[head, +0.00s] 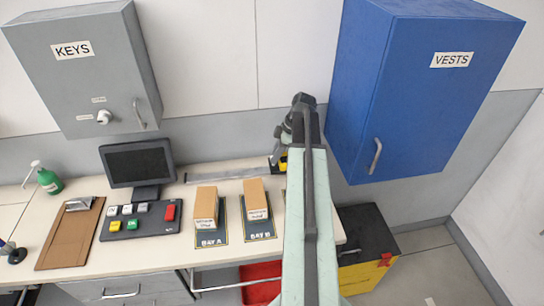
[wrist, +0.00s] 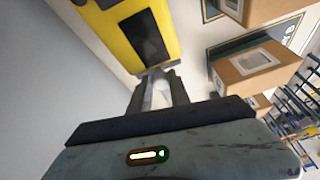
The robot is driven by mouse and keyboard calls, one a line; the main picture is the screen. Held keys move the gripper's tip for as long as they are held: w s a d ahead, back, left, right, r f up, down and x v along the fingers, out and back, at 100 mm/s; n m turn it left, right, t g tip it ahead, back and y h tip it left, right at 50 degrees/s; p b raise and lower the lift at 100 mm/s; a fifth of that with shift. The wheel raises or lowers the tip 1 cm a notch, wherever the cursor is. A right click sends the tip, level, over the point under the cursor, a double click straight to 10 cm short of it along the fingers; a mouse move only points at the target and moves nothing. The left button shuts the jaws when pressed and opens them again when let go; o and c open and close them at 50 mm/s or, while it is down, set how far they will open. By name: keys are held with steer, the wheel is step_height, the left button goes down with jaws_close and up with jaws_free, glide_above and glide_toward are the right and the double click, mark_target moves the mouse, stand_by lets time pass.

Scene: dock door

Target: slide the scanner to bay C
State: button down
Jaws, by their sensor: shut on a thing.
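The scanner (wrist: 143,32) is a yellow body with a black panel, at the top of the wrist view. In the head view only a small yellow and black part of it (head: 283,163) shows beside my arm, at the right end of a grey rail (head: 225,172) along the back of the bench. My gripper (wrist: 158,82) is shut on a pale part at the scanner's near end. In the head view my gripper (head: 279,160) is small and partly hidden. Bay A (head: 212,238) and bay B (head: 260,230) are dark labelled mats. Bay C's label is not visible; my arm covers the bench right of bay B.
Cardboard boxes stand on bay A (head: 206,205) and bay B (head: 256,198). A monitor (head: 137,163), keypad (head: 140,221) and clipboard (head: 70,232) are to the left. A grey keys cabinet (head: 85,75) and blue vests cabinet (head: 420,90) hang above.

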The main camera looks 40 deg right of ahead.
mark_target(284, 158)
steer(key=shift+d, duration=0.25)
steer(key=c, duration=1.2)
jaws_free()
steer(key=shift+s, duration=0.1)
steer(key=shift+r, duration=0.25)
steer(key=p+v, duration=0.7)
steer(key=shift+r, duration=0.3)
steer(key=shift+f, duration=0.15)
